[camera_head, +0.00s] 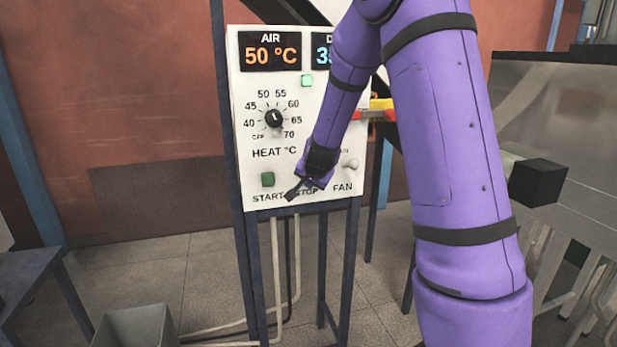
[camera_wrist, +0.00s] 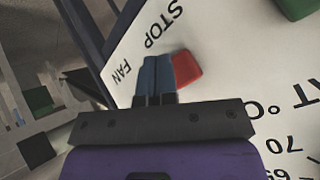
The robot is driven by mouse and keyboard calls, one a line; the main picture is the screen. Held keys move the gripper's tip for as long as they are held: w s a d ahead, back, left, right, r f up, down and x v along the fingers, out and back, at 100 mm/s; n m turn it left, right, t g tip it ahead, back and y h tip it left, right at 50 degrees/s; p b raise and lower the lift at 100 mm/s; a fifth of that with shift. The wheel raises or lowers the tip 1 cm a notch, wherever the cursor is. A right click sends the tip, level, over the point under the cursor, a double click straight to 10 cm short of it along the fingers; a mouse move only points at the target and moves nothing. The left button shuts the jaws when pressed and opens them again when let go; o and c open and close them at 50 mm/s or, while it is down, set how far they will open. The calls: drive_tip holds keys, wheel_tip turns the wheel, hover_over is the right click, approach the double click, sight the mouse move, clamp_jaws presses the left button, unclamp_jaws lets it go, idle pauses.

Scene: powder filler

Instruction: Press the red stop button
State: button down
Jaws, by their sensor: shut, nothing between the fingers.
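The red stop button (camera_wrist: 187,68) is on the white control panel (camera_head: 252,160), by the STOP label in the wrist view. In that view my gripper (camera_wrist: 158,60) is shut, and its fingertips overlap the button's edge. I cannot tell whether they touch it. In the head view my gripper (camera_head: 291,194) is at the panel's lower edge by the STOP label, and my wrist hides the red button there. The green start button (camera_head: 267,179) is just left of my gripper.
The panel also has a heat dial (camera_head: 273,118), a fan toggle (camera_head: 350,164) and temperature displays (camera_head: 270,50). It is mounted on a dark blue frame (camera_head: 252,270). A grey bin (camera_head: 135,328) stands on the floor at lower left.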

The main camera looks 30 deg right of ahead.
drive_tip(key=shift+w, duration=0.2)
drive_tip(key=shift+w+d, duration=0.1)
drive_tip(key=shift+w, duration=0.15)
drive_tip(key=shift+w+d, duration=0.15)
drive_tip(key=shift+w, duration=0.35)
idle(1.1)
drive_tip(key=shift+s, duration=0.1)
drive_tip(key=shift+s+a, duration=0.25)
drive_tip(key=shift+s, duration=0.6)
drive_tip(key=shift+s, duration=0.1)
drive_tip(key=shift+s+a, duration=0.25)
drive_tip(key=shift+s, duration=0.5)
drive_tip(key=shift+s+a, duration=0.2)
drive_tip(key=shift+s, duration=0.6)
drive_tip(key=shift+s+a, duration=0.25)
drive_tip(key=shift+s, duration=0.5)
